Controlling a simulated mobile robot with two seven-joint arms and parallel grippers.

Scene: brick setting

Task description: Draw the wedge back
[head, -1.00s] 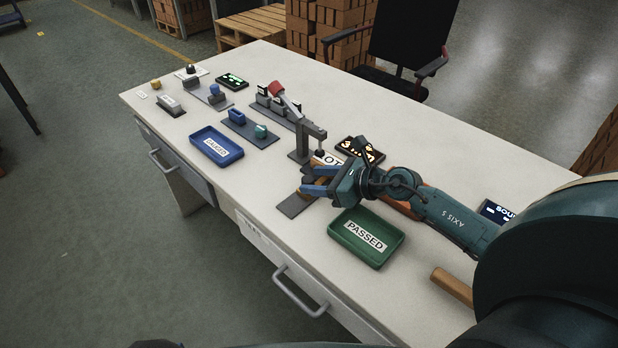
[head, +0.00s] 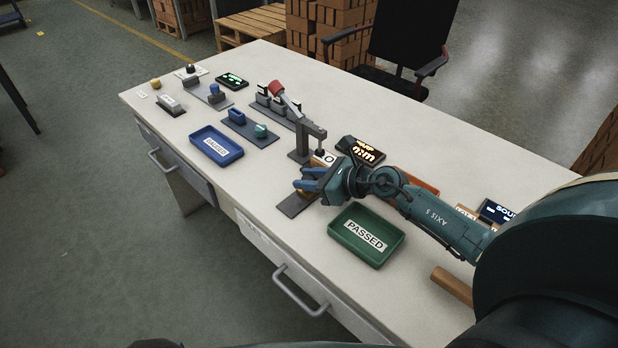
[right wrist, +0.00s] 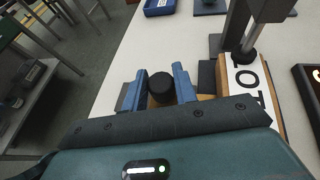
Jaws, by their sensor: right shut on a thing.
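The wedge is a tan wooden piece (right wrist: 204,98) with a round black knob (right wrist: 161,87), low in the right wrist view. My right gripper (head: 307,184) is shut on the knob, one blue finger on each side of it. In the head view the gripper hides most of the wedge, over a dark grey plate (head: 292,205). Beside it is a wooden block with a white lettered label (right wrist: 250,85), under the black foot of a grey clamp (head: 302,145) with a red handle. I cannot tell whether wedge and block touch. My left gripper is out of view.
A green PASSED tray (head: 366,236) lies close to the gripper, on the near side. A blue tray (head: 216,146) lies further left. A lit display (head: 360,151) stands behind the wrist. A wooden cylinder (head: 452,286) lies near the front edge.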

